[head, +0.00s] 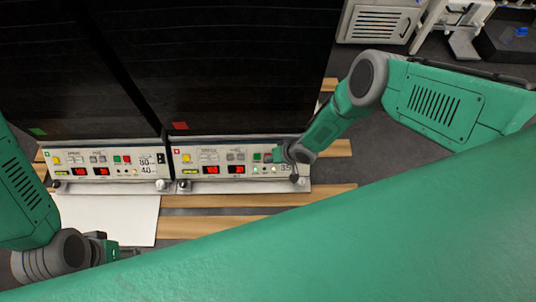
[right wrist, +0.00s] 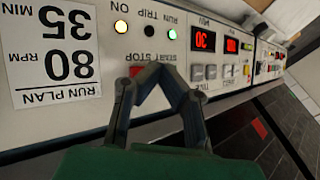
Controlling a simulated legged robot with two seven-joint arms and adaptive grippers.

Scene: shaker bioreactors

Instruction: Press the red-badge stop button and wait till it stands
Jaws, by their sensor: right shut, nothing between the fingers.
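The red-badge shaker (head: 245,80) is the right one of two dark units, with a red badge (head: 180,126) at its lower left. Its white control panel (head: 215,172) carries lit red displays and a row of buttons. My right gripper (head: 283,154) is at the right part of this panel. In the right wrist view its fingertips (right wrist: 152,68) are closed together over the red stop button (right wrist: 138,71), partly hiding it; I cannot tell whether they touch it. The green run lamp (right wrist: 172,33) is lit. My left gripper (head: 115,250) is at lower left, its fingers unclear.
The green-badge shaker (head: 60,75) stands directly to the left with a similar panel (head: 105,172). A run plan label (right wrist: 52,55) reading 80 RPM, 35 MIN is beside the stop button. Wooden slats (head: 215,227) lie in front, with a white board (head: 105,218) at left.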

